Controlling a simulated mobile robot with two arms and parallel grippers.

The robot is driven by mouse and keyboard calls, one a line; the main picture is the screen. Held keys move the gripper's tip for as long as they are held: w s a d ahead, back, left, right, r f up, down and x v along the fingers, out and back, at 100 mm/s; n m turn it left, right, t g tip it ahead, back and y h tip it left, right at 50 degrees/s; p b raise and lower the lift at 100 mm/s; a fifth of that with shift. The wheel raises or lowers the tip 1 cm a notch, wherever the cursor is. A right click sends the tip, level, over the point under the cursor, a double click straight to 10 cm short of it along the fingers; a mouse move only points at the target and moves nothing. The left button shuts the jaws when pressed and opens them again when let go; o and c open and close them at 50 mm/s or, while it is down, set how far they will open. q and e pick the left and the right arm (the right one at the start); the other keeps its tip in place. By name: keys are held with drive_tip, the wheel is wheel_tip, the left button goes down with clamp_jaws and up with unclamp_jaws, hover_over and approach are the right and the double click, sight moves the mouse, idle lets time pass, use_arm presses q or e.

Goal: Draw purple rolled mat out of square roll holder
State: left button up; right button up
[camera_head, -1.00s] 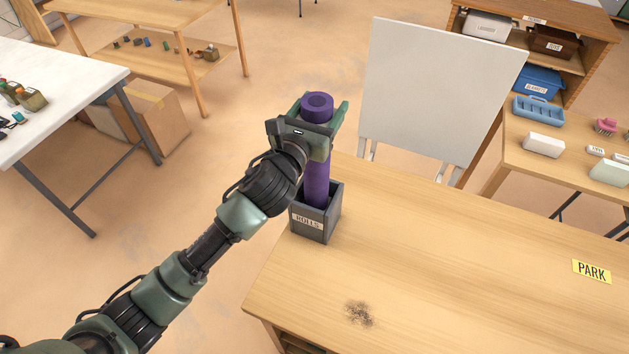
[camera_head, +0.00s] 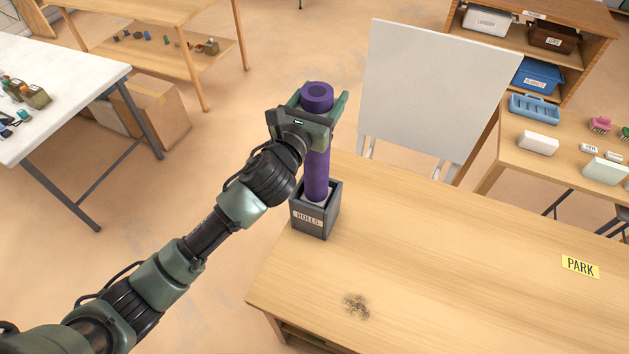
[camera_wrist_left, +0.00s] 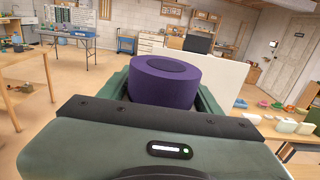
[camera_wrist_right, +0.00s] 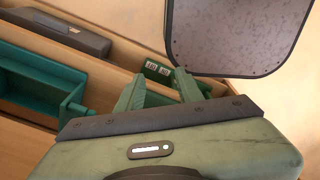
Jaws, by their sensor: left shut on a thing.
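The mat's round top also shows in the left wrist view (camera_wrist_left: 165,80). I cannot tell whether the end is still inside. My right gripper (camera_wrist_right: 158,88) is open and empty in the right wrist view.
A white board (camera_head: 440,90) stands behind the table. A PARK label (camera_head: 580,266) and a dark smudge (camera_head: 356,305) are on the otherwise clear tabletop (camera_head: 440,250). A teal tray (camera_wrist_right: 40,85) lies near my right gripper.

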sight(323, 83)
use_arm(q)
drive_tip(key=shift+r, duration=0.15)
drive_tip(key=shift+r+p, duration=0.9)
drive_tip(key=shift+p, duration=0.1)
drive_tip(key=shift+r+p, duration=0.4)
drive_tip(key=shift+r, duration=0.85)
drive_tip(key=shift+r, duration=2.3)
